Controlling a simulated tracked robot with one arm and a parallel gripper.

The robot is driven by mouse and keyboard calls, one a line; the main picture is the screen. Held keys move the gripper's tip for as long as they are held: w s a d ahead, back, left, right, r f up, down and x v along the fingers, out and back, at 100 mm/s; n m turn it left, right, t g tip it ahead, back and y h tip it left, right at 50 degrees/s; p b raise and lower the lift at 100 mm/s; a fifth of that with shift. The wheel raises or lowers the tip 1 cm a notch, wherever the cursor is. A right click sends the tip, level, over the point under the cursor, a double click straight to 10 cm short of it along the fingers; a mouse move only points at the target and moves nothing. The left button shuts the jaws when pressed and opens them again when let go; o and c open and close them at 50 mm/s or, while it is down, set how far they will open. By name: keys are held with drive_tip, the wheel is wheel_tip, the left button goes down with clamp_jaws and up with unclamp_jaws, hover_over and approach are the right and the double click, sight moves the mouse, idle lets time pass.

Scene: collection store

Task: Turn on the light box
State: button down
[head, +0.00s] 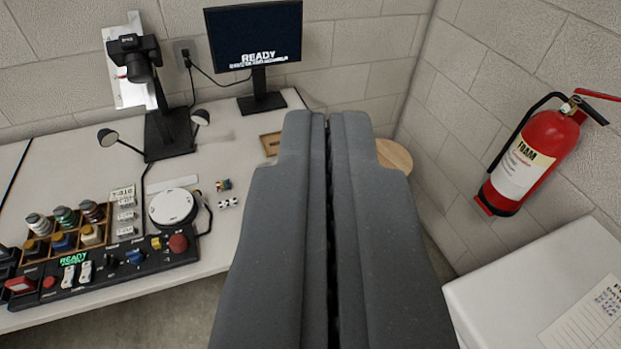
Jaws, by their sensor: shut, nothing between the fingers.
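My gripper (327,122) fills the middle of the head view, its two grey fingers side by side and shut with nothing between them. It points toward the back of the white table (225,257). A black control panel (122,262) lies along the table's front edge at the left, apart from my gripper. A round white disc (173,207) sits behind the panel. I cannot tell which thing is the light box.
A camera (137,62) on a stand with two small lamps and a "READY" monitor (255,38) stand at the back. Small bottles (65,217) sit in a rack at left. At right are a red fire extinguisher (540,145) and a white surface (530,285).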

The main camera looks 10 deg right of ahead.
drive_tip(key=w+d+f+n+t+y+b, duration=0.1)
drive_tip(key=w+d+f+n+t+b, duration=0.15)
drive_tip(key=w+f, duration=2)
drive_tip(key=w+a+f+y+b, duration=0.1)
drive_tip(key=w+f+y+b, duration=0.1)
drive_tip(key=f, duration=1.4)
drive_tip(key=w+a+f+n+y+b, duration=0.1)
drive_tip(key=w+f+y, duration=0.3)
drive_tip(key=f, duration=1.2)
drive_tip(key=shift+w+y+b, duration=0.3)
drive_tip(key=shift+b, duration=0.15)
drive_tip(key=shift+n, duration=0.25)
